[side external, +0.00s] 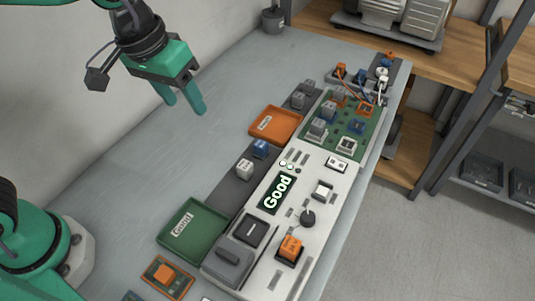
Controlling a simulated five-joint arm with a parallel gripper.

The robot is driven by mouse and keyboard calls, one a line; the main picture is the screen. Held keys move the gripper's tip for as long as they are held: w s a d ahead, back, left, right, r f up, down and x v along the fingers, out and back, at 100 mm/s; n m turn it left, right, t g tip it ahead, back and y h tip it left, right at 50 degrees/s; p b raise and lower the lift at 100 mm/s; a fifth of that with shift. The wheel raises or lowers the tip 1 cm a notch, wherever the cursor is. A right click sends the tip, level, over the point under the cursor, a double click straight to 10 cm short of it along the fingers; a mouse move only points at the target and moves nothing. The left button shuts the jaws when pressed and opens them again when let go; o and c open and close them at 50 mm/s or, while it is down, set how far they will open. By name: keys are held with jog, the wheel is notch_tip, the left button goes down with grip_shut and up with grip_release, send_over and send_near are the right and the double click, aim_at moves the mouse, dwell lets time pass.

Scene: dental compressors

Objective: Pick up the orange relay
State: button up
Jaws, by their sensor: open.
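An orange relay (291,247) sits upright in a dark socket on the near right part of the white test panel (270,240). Another orange block (163,272) lies on a small board at the bottom left, and small orange parts show on the green circuit board (355,130). My gripper (185,107) is open and empty, with its green fingers pointing down over the bare grey table at the upper left. It is well away from the relay in the socket.
A green tray (190,261) and an orange tray (290,137) lie left of the panel. Between them are a white block (244,169) and a blue block (260,149). The panel display (277,193) reads "Good". A black knob (308,217) stands up near the relay.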

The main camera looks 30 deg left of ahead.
jog(key=d+f+g, duration=0.1)
jog(key=d+f, duration=0.3)
jog(key=d, duration=0.8)
jog(key=g+y, duration=0.1)
send_over(291, 244)
notch_tip(291, 244, down, 6)
jog(key=shift+d+f, duration=0.1)
jog(key=shift+f, duration=1.45)
jog(key=shift+f, duration=2.6)
jog(key=c, duration=1.1)
jog(key=shift+c, duration=0.2)
